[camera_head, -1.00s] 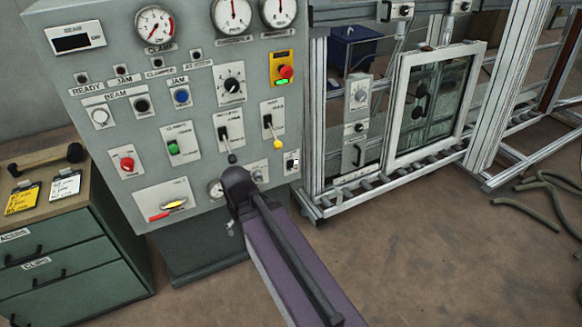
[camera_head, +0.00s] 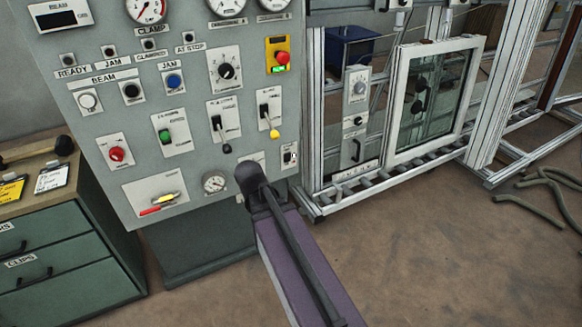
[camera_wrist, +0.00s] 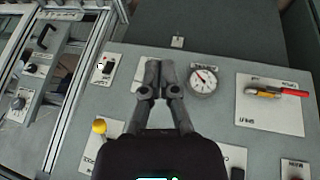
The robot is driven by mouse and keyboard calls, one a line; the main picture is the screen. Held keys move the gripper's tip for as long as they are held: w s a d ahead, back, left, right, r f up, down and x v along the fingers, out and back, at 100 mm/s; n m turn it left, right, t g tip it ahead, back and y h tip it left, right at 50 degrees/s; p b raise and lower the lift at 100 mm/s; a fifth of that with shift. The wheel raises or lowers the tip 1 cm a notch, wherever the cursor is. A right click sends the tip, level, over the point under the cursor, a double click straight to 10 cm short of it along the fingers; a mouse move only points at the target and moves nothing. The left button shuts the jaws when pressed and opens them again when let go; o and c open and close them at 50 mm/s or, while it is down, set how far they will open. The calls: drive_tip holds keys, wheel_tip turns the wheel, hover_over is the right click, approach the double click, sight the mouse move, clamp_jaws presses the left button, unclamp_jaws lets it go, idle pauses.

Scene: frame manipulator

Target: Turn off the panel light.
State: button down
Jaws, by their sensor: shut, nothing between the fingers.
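The grey control panel (camera_head: 200,95) fills the left of the head view. A small plate with a dark switch (camera_head: 289,155) sits at its lower right edge; its label is too small to read, so I cannot tell that it is the light switch. This switch also shows in the wrist view (camera_wrist: 107,66), left of my fingers. My gripper (camera_wrist: 159,65) is shut and empty in the wrist view, over the panel between that switch and a small round gauge (camera_wrist: 203,80). In the head view my arm hides the fingertips. I cannot tell whether they touch the panel.
A yellow-tipped lever (camera_head: 270,120), a black lever (camera_head: 220,130), a green switch (camera_head: 165,135) and a red knob (camera_head: 117,154) crowd the panel. A red-and-yellow handle (camera_head: 160,204) is lower left. A metal frame with a window (camera_head: 430,95) stands right. The floor is open at front right.

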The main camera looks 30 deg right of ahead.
sight(289, 156)
drive_tip(key=w+d+f+n+t+h+b, duration=0.4)
drive_tip(key=w+d+b, duration=0.3)
drive_tip(key=d+b, duration=0.35)
drive_tip(key=w+d+f+n+t+h+b, duration=0.1)
drive_tip(key=w+d+f+n+t+b, duration=0.15)
drive_tip(key=w+d+t+b, duration=0.6)
drive_tip(key=d+f+n+t+y+b, duration=0.3)
drive_tip(key=d+f+n+y+b, duration=0.4)
drive_tip(key=b, duration=0.9)
drive_tip(key=shift+s+d+f+n+b, duration=0.4)
drive_tip(key=shift+d+f+n, duration=0.3)
drive_tip(key=shift+f+n, duration=1.35)
drive_tip(key=shift+w+r, duration=0.15)
drive_tip(key=shift+r, duration=0.05)
drive_tip(key=w, duration=0.4)
drive_tip(key=w+r+p, duration=0.1)
drive_tip(key=w, duration=0.4)
drive_tip(key=w+r+p, duration=0.1)
drive_tip(key=w, duration=0.3)
drive_tip(key=shift+w+d, duration=0.2)
drive_tip(key=shift+w, duration=0.15)
drive_tip(key=shift+w, duration=0.1)
